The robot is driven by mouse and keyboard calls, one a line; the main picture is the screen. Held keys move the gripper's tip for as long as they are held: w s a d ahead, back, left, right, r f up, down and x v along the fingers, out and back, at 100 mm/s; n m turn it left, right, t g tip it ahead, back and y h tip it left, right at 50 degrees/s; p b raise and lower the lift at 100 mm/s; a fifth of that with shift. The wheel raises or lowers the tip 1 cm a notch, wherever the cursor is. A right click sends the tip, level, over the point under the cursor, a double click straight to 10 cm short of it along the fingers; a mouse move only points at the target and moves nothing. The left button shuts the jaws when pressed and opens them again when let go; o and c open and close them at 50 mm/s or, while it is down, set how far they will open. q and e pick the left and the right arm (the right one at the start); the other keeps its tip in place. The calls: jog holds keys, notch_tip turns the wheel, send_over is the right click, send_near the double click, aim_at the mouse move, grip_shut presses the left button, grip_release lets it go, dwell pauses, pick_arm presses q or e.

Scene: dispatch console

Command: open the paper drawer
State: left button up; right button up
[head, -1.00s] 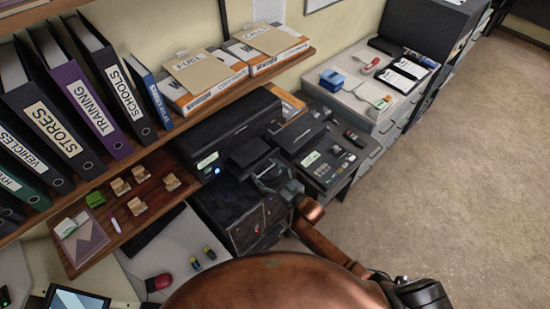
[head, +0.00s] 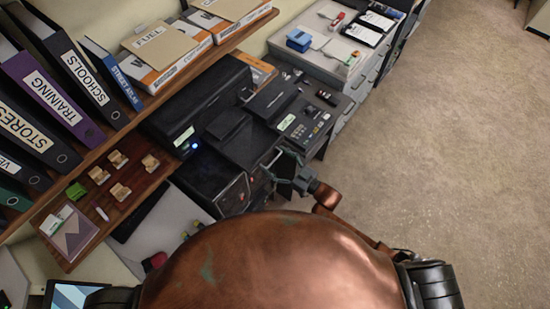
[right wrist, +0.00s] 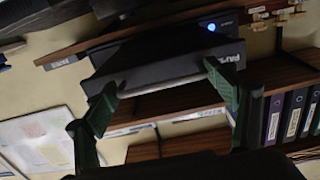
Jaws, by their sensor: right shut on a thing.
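The dark printer (head: 190,110) stands on a desk against the wall, with a blue light at its lower front corner. The paper drawer (right wrist: 165,72) shows in the right wrist view as a black box with a white label and a pale handle bar (right wrist: 160,86) across its face. My right gripper (right wrist: 163,78) is shut on this handle, one green finger at each end. In the head view my right gripper (head: 277,168) is at the printer's right front, partly hiding the handle. How far the drawer stands out is hard to tell. My left gripper is not in view.
A dark cabinet (head: 212,185) is below the printer. Binders and boxes fill the shelf at left. Open floor (head: 430,150) lies at right.

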jog(key=shift+w+d+r, duration=0.1)
jog(key=shift+w, duration=0.05)
jog(key=o, duration=1.4)
jog(key=shift+o, duration=0.2)
jog(key=shift+d, duration=0.1)
